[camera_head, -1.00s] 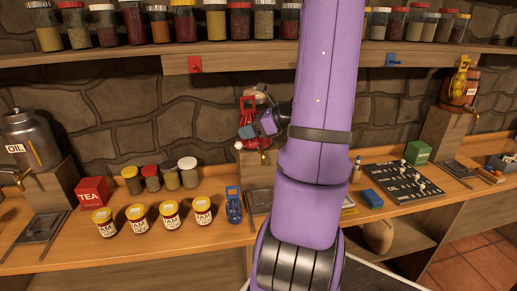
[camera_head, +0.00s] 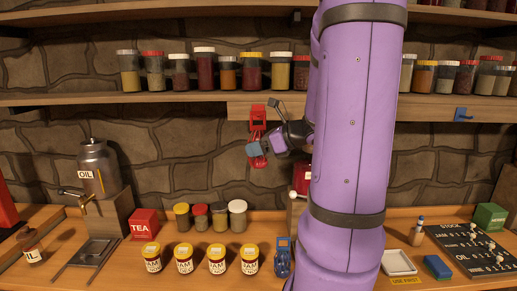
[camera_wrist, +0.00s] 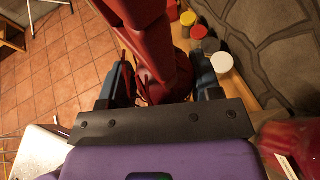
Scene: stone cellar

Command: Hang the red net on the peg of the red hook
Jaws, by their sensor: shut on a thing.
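The red net (camera_head: 257,160) is held by my gripper (camera_head: 256,149) in front of the stone wall, above the counter. In the wrist view, the red net (camera_wrist: 150,45) fills the space between the two dark fingers of my gripper (camera_wrist: 160,88), which is shut on it. The red hook (camera_head: 258,109) is on the wooden board under the shelf. The upper red part of the net overlaps it in the head view, so its peg is not clear. I cannot tell whether net and peg touch.
A blue hook (camera_head: 462,115) is farther right on the board. Spice jars (camera_head: 204,68) line the shelf above. My arm hides the middle.

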